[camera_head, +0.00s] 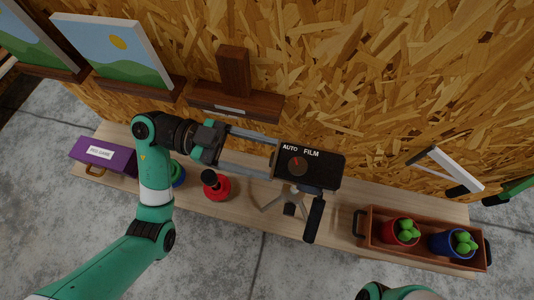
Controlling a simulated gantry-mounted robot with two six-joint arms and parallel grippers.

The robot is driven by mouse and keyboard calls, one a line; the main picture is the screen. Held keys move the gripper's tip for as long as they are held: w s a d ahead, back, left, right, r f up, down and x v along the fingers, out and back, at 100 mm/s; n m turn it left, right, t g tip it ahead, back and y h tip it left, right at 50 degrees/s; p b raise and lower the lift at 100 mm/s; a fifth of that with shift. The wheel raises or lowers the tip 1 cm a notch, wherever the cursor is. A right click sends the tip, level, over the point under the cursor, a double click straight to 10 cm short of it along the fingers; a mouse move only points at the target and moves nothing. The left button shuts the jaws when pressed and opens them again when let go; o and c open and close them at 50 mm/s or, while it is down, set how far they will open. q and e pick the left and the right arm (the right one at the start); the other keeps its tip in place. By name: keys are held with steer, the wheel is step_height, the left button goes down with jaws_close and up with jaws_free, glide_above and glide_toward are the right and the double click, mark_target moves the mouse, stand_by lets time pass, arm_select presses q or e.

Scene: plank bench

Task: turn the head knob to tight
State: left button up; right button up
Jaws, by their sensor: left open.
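A black camera (328,172) marked AUTO and FILM stands on a small tripod (272,203) on the plank bench. A round brown knob (297,166) with a red mark sits on its face. A black handle (313,221) sticks out below the camera toward the bench front. I cannot make out a tight mark or a separate knob on the tripod head, which is largely hidden. My left gripper (273,156) is open, its two long fingers reaching right to the camera's left side. I cannot tell whether they touch it. My right gripper is out of view.
A red round object (215,187) with a black top stands left of the tripod. A purple box (104,155) lies at the left end. A brown tray (376,212) with red and blue pots is at right. Pictures and a wooden shelf (235,102) are behind, along the chipboard wall.

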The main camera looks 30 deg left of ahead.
arm_select(q)
steer(key=shift+w+d, duration=0.1)
steer(key=shift+d, duration=0.4)
jaws_close()
steer(key=shift+r, duration=0.1)
